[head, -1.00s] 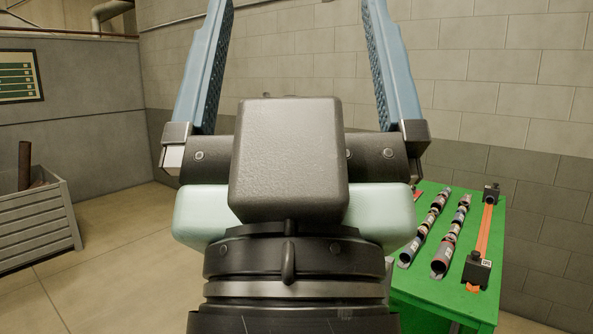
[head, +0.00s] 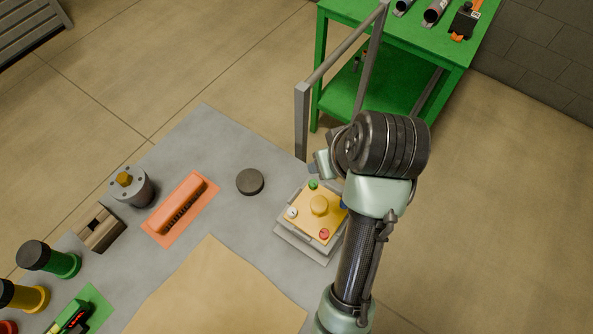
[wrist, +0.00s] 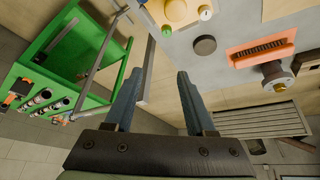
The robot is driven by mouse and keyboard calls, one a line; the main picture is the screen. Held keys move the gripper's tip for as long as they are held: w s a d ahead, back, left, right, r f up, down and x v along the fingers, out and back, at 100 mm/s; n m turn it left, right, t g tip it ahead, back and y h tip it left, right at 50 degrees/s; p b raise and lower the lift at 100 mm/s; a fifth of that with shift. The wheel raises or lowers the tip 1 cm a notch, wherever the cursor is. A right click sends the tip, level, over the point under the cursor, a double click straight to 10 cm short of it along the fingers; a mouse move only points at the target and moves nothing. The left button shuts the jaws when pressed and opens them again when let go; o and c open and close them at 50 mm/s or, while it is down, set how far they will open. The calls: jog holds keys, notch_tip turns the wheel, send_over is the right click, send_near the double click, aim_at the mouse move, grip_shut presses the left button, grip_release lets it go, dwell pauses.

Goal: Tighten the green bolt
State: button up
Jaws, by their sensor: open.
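The green bolt (head: 313,184) is at the far corner of a yellow-topped block (head: 304,206) with a large yellow knob (head: 319,205) in its middle. White, red and blue pieces sit at the other corners. In the wrist view the green bolt (wrist: 167,30) shows near the top, beyond my fingertips. My gripper (wrist: 166,60) is open with nothing between its fingers. In the head view my wrist hangs beside the block's far right side and mostly hides the fingers.
A grey metal rail (head: 301,120) stands close behind the block, with a green shelf table (head: 400,50) beyond it. The grey tabletop (head: 225,150) also holds a dark disc (head: 250,181), an orange tray (head: 180,208) and a cylinder with a yellow knob (head: 132,186).

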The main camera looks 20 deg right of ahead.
jog(key=s+f, duration=0.1)
jog(key=s, duration=0.1)
jog(key=p, duration=0.2)
send_near(313, 183)
jog(key=shift+g, duration=0.4)
jog(key=x, duration=0.8)
jog(key=shift+w+r, duration=0.2)
jog(key=shift+w, duration=0.05)
jog(key=shift+c, duration=0.2)
grip_shut()
